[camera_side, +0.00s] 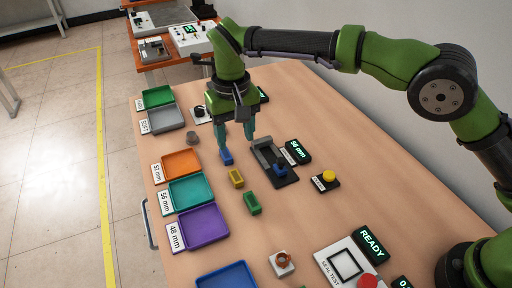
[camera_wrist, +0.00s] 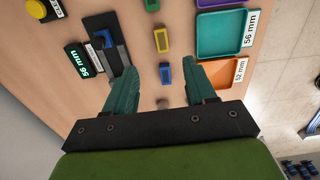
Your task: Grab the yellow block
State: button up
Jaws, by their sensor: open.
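The yellow block (camera_side: 236,178) lies on the wooden table between a blue block (camera_side: 226,156) and a green block (camera_side: 252,203), the three forming a row. In the wrist view the yellow block (camera_wrist: 161,40) is beyond the fingertips, with the blue block (camera_wrist: 165,74) closer to them. My gripper (camera_side: 236,136) points down, its two teal fingers apart and empty. It is near the blue block, toward the back of the table from the yellow block. In the wrist view my gripper (camera_wrist: 165,80) also shows apart fingers with nothing between them.
Orange (camera_side: 181,164), teal (camera_side: 190,191) and purple (camera_side: 203,226) trays stand left of the blocks. A black measuring device (camera_side: 273,163) with a 56 mm display (camera_side: 298,150) is to the right. A yellow button (camera_side: 328,176) sits farther right. Bare table surrounds the yellow block.

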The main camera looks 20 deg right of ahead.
aim_at(237, 179)
notch_tip(237, 179, down, 14)
jog(key=shift+a, duration=0.1)
jog(key=shift+r, duration=0.1)
grip_shut()
dwell(0.5)
